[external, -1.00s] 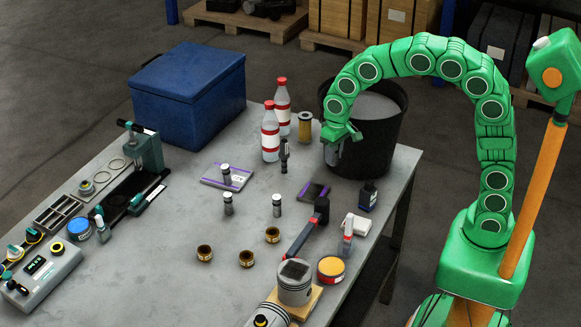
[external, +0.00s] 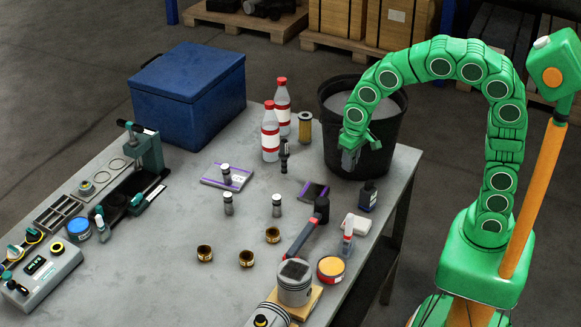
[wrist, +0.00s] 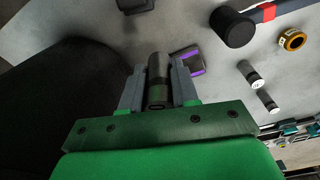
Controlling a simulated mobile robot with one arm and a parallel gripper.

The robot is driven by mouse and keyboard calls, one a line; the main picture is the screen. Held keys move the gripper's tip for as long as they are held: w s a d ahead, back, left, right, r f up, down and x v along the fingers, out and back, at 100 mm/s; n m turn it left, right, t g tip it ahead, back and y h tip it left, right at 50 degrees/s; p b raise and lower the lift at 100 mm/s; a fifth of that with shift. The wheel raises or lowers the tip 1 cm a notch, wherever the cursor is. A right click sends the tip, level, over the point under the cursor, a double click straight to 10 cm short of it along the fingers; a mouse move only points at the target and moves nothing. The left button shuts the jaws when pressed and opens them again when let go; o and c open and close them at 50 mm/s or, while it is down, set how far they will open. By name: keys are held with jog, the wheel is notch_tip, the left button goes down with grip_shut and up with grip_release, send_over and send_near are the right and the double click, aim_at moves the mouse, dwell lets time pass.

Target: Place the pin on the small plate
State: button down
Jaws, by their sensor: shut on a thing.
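My gripper (external: 351,158) is shut on a dark cylinder (wrist: 157,82), which stands between its fingers in the wrist view. Whether this is a pin I cannot tell; it is barely visible in the external view. Short metal pins with pale tops stand on the table, one at the left (external: 228,204) and one at the middle (external: 277,206). Another (external: 226,174) stands on a flat purple-striped plate (external: 210,182). A smaller dark plate with purple edges (external: 313,190) lies left of and below my gripper; it also shows in the wrist view (wrist: 191,60).
A black bucket (external: 335,150) stands right behind my gripper. Two red-capped bottles (external: 270,135) and a dark upright tool (external: 284,156) stand to the left.

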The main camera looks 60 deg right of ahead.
jog(key=w+f, duration=0.2)
jog(key=w, duration=0.1)
jog(key=w+a+f, duration=0.1)
jog(key=w+f, duration=0.4)
jog(key=w, duration=0.2)
jog(key=shift+a+f, duration=0.15)
jog(key=shift+a, duration=0.15)
jog(key=shift+w+a+f, duration=0.1)
jog(key=shift+w+f, duration=0.5)
jog(key=shift+f, duration=1.65)
jog(key=shift+f, duration=0.1)
jog(key=c, duration=0.8)
grip_release()
jog(key=shift+c, duration=0.2)
notch_tip(320, 180, up, 12)
jog(key=s, duration=0.1)
jog(key=shift+a, duration=0.15)
